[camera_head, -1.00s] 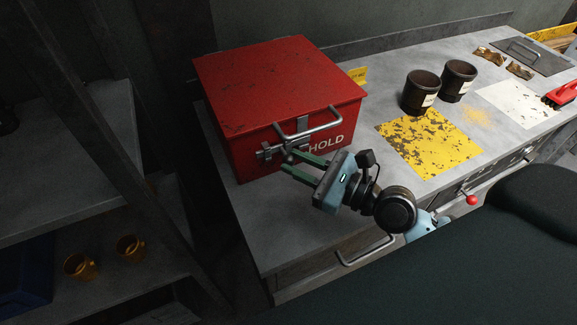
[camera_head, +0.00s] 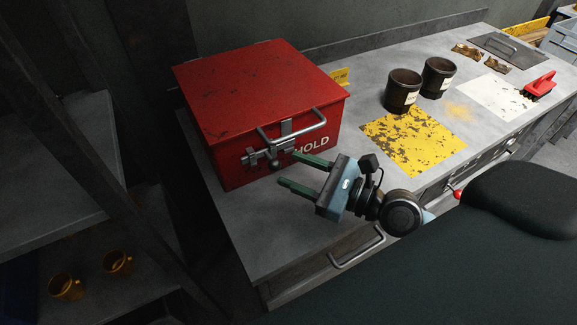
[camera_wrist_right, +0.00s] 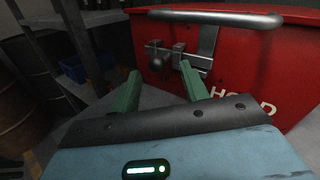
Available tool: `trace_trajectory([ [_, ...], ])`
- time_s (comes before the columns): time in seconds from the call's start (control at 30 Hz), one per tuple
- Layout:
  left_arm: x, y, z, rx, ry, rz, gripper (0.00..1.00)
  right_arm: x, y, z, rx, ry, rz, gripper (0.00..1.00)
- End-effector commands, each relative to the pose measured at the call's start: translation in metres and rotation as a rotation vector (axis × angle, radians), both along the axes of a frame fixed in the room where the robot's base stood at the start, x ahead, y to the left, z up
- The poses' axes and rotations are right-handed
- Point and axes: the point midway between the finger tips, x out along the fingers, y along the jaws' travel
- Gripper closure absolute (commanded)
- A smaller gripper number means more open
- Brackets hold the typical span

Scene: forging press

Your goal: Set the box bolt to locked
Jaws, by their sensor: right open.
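A red box (camera_head: 250,95) with its lid closed stands on the grey workbench. A metal bolt (camera_head: 263,158) is fixed to its front face, below a grey bar handle (camera_head: 296,127). The bolt also shows in the right wrist view (camera_wrist_right: 165,57), with its knob at the left; whether it is locked I cannot tell. My right gripper (camera_head: 288,169) is open and empty just in front of the box, with its green fingers pointing at the bolt area. In the right wrist view its fingertips (camera_wrist_right: 160,72) lie just below the bolt, apparently apart from it. My left gripper is not in view.
Two dark cups (camera_head: 403,91) stand right of the box, behind a worn yellow patch (camera_head: 413,140). A red-handled brush (camera_head: 540,86) lies farther right. A shelf (camera_head: 55,165) with orange mugs stands at the left.

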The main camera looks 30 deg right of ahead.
Motion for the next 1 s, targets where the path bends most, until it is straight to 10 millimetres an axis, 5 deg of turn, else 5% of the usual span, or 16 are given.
trace_trajectory([
  [0.4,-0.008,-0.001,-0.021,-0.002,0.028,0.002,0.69,-0.040,-0.029,-0.003,-0.002,0.005,-0.001,0.55],
  [1.0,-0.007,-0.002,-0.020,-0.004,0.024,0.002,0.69,-0.043,-0.032,0.000,-0.001,-0.001,-0.001,0.55],
])
